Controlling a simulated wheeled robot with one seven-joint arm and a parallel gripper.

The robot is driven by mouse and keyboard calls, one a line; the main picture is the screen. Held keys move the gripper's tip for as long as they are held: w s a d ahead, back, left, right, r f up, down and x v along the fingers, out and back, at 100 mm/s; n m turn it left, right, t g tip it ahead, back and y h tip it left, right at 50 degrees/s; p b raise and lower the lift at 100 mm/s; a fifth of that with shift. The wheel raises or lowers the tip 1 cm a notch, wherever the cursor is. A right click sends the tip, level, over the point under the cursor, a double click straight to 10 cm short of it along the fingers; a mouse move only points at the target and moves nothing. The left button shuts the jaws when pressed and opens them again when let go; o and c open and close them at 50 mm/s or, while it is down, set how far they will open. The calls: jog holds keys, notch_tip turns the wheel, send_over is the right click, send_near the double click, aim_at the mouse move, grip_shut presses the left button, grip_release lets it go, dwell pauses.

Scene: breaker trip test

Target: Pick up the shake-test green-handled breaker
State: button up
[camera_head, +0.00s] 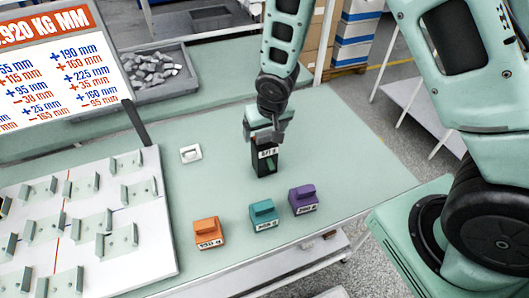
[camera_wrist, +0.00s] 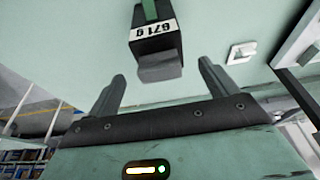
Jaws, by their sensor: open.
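The green-handled breaker (camera_head: 264,163) is a black block with a white label and a green handle on its front. It stands on the pale green table in the head view. My gripper (camera_head: 265,137) is right above it, pointing down, and partly hides its top. In the wrist view the breaker (camera_wrist: 156,45) lies ahead of the fingertips, and its grey end reaches toward the gap between them. My gripper (camera_wrist: 162,76) is open there, with one finger on each side and nothing held. I cannot tell whether a finger touches the breaker.
Orange (camera_head: 207,233), teal (camera_head: 264,214) and purple (camera_head: 303,199) labelled blocks stand nearer the table's front edge. A white square piece (camera_head: 190,153) lies left of the breaker. A white board (camera_head: 90,205) with upright clips fills the left. A grey bin (camera_head: 160,75) of pieces is behind.

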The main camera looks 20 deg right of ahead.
aim_at(263, 140)
jog(key=shift+p+x, duration=1.25)
jog(key=shift+x, duration=1.4)
jog(key=shift+s, duration=0.15)
jog(key=c, duration=1.8)
grip_shut()
jog(key=shift+r, duration=0.1)
